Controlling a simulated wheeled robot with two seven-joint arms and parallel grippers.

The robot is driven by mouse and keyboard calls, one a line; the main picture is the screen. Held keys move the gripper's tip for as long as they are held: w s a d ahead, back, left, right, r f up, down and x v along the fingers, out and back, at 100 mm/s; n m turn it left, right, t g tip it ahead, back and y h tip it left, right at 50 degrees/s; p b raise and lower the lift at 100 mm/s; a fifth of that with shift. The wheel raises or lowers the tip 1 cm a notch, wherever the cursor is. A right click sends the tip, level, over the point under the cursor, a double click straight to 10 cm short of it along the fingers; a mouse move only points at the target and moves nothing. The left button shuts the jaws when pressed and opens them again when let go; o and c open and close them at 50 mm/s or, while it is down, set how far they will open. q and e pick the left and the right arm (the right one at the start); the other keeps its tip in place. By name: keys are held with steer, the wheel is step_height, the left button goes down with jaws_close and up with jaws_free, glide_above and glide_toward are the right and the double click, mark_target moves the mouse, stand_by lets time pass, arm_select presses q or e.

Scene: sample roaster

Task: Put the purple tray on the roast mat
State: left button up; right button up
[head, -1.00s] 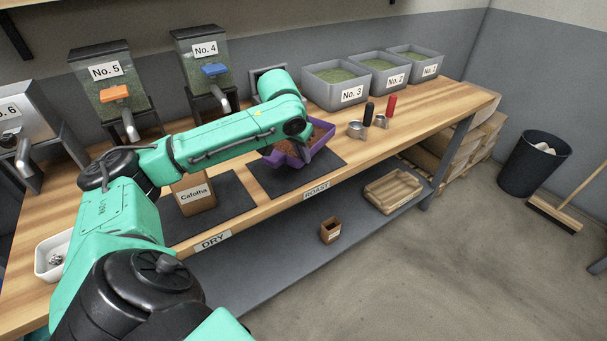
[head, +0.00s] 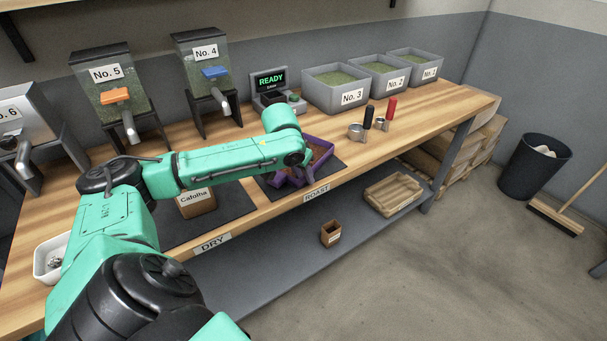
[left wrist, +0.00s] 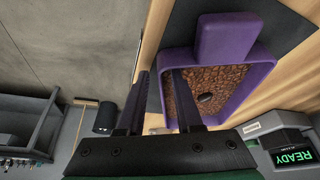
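The purple tray (head: 328,153) holds brown beans and appears to rest flat on the dark roast mat (head: 337,167), behind the ROAST label. In the left wrist view the tray (left wrist: 225,38) shows its wide handle tab, with the mat (left wrist: 287,22) around it. My left gripper (head: 296,172) is at the tray's near side, partly hidden by my arm in the head view. In the left wrist view its fingers (left wrist: 162,90) stand apart on either side of a tray wall, with a gap showing beside the wall. My right gripper is out of view.
A Cafolha box (head: 196,203) stands on the dry mat (head: 235,198) to the left. A device reading READY (head: 270,82) stands behind the tray. Dispensers (head: 110,90) line the back.

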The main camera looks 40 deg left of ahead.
arm_select(q)
steer(key=shift+r, duration=0.1)
steer(key=v, duration=1.2)
